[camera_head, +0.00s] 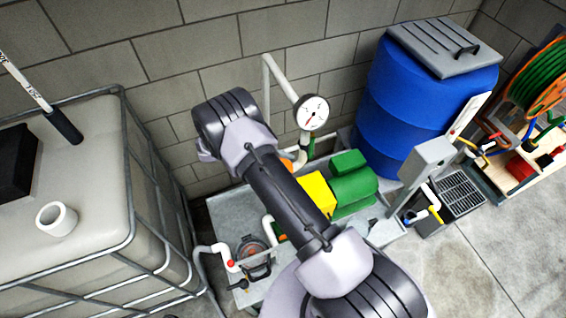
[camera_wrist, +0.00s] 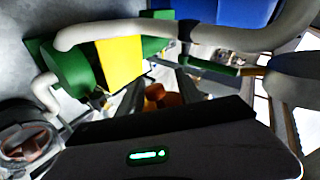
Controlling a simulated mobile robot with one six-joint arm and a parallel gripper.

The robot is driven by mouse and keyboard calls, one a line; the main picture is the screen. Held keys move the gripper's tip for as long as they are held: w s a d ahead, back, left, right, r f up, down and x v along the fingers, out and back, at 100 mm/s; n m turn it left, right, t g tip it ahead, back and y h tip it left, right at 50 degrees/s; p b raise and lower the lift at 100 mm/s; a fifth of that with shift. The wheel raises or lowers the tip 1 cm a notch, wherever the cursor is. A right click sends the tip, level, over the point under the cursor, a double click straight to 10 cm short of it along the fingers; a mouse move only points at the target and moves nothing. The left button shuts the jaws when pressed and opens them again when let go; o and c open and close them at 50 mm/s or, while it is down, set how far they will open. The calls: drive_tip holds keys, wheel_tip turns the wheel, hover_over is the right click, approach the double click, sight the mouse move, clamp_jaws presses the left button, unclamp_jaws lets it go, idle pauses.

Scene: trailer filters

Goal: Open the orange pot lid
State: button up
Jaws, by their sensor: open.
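An orange part (camera_wrist: 158,97), which looks like the orange pot lid, shows beyond my gripper in the wrist view. The dark housing at the bottom hides its lower side. My gripper (camera_wrist: 160,88) is open, with its dark fingers on either side of the orange part in the picture. I cannot tell whether they touch it. In the head view, a sliver of orange (camera_head: 289,160) shows beside my arm. My arm covers the rest, and the gripper is hidden there.
A yellow block and green pump (camera_head: 352,188) stand close by. A white pipe (camera_wrist: 140,28) crosses above the fingers in the wrist view. A gauge (camera_head: 313,112), blue barrel (camera_head: 385,110), clear-topped pot (camera_head: 252,250) and caged tank (camera_head: 75,215) surround the tray. Floor at the lower right is clear.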

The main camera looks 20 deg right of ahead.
drive_tip(key=p+v, duration=0.1)
drive_tip(key=v, duration=1)
drive_tip(key=shift+a+r+p, duration=0.25)
drive_tip(key=shift+p, duration=0.05)
drive_tip(key=s+r+m+t+y+b, duration=0.1)
drive_tip(key=s+r+m+y+b, duration=0.45)
drive_tip(key=m, duration=0.45)
drive_tip(key=s+r+m+t+y+b, duration=0.15)
drive_tip(key=s+r+m+b, duration=0.25)
drive_tip(key=r+m+b, duration=0.5)
drive_tip(key=s+a+f+m+t+y+b, duration=0.1)
drive_tip(key=s+m+t+y+b, duration=0.4)
drive_tip(key=s+m, duration=1.1)
drive_tip(key=f+m+y, duration=0.1)
drive_tip(key=m, duration=0.6)
drive_tip(key=shift+s+a+f, duration=0.15)
drive_tip(key=shift+s+a, duration=0.25)
drive_tip(key=shift+t, duration=0.25)
